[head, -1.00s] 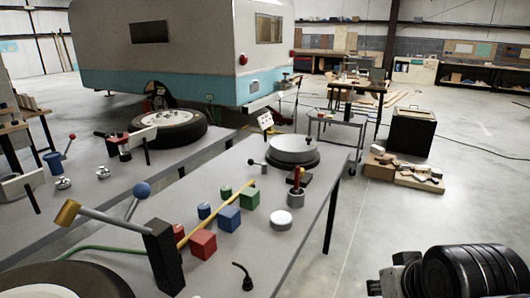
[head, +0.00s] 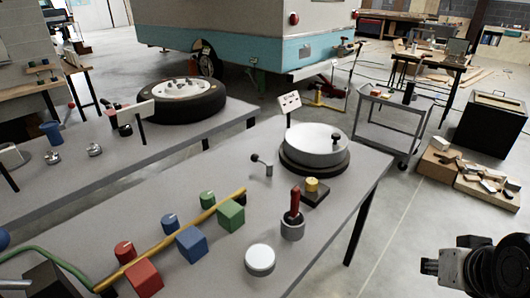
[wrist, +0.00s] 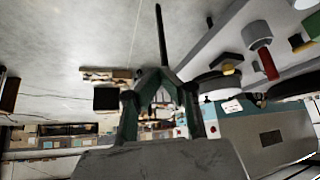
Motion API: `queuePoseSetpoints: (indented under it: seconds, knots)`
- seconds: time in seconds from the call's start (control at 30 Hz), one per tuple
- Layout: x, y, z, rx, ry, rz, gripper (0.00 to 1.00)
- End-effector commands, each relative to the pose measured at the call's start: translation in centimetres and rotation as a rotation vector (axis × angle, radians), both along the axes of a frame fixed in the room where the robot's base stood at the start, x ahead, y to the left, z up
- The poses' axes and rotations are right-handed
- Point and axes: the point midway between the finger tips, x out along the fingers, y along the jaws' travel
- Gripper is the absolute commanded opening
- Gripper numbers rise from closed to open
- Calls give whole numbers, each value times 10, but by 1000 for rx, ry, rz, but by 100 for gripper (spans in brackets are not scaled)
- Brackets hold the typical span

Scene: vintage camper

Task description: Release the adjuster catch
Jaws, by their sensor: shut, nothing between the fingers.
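I cannot tell for sure which part is the adjuster catch. In the head view, a round grey drum (head: 312,142) on a dark base stands at the far end of the near bench, with a small knob on top. Beside it are a short lever with a black ball (head: 256,158), a yellow knob (head: 312,184) on a dark block, and a red handle (head: 295,203) upright in a grey cup. My gripper (wrist: 160,74) shows in the wrist view, its dark green fingers shut and empty, apart from the bench. The red handle (wrist: 268,62) also shows there.
The near bench (head: 330,235) also holds a white round cap (head: 260,259), coloured blocks and cylinders, and a yellow rod (head: 170,240). A second bench (head: 100,180) with a wheel stands left. A grey cart (head: 395,118) and wood pieces lie beyond.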

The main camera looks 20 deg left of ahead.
Motion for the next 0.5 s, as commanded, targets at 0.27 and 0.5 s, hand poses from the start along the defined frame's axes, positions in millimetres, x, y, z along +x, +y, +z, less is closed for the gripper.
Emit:
queuePoseSetpoints:
  seconds: [0.27, 0.5]
  knots:
    - [0, 0, 0, 0, 0, 0, 0]
    - [12, 6, 13, 3, 9, 7, 0]
